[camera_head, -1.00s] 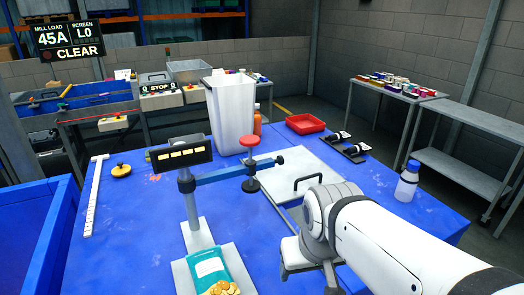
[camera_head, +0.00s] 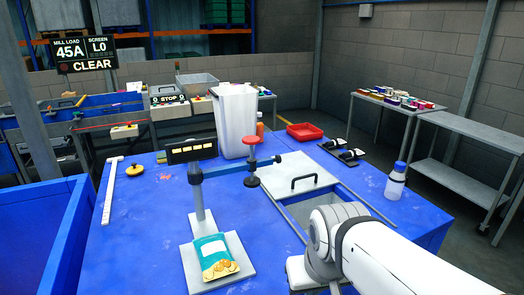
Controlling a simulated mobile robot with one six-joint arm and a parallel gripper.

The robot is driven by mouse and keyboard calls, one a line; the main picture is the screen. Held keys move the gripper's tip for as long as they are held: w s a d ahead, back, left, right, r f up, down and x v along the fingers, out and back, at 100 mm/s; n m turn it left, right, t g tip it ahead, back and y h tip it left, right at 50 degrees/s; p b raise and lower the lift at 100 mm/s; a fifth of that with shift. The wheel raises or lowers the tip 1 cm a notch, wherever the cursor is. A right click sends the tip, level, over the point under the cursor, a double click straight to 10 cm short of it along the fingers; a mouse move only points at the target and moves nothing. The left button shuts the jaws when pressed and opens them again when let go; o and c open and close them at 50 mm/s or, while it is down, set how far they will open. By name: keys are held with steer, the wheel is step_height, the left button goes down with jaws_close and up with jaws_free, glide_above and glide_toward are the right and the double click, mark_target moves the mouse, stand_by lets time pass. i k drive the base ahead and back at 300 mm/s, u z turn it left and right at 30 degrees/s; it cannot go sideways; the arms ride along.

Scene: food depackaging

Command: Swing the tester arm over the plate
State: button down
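The tester stands on the blue table with a grey post (camera_head: 199,200) and a black display showing yellow marks (camera_head: 191,151). Its blue tester arm (camera_head: 225,168) points to the right, away from the plate, and carries a red knob (camera_head: 250,140) over a dark round foot (camera_head: 251,181). The grey plate (camera_head: 244,285) lies at the post's base with a teal bag of golden food (camera_head: 215,256) on it. My white arm enters from the lower right. My gripper is cut off at the bottom edge, right of the plate; its fingers do not show.
A sliding lid with a black handle (camera_head: 305,183) lies behind an opening in the table (camera_head: 310,210). A tall white bin (camera_head: 237,120), red tray (camera_head: 305,131) and white bottle with blue cap (camera_head: 396,182) stand around it. A white ruler-like bar (camera_head: 111,190) lies left.

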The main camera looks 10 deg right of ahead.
mark_target(251, 165)
steer(key=k, duration=1.2)
steer(key=u, duration=0.3)
steer(key=i, duration=1.65)
steer(key=z, duration=0.55)
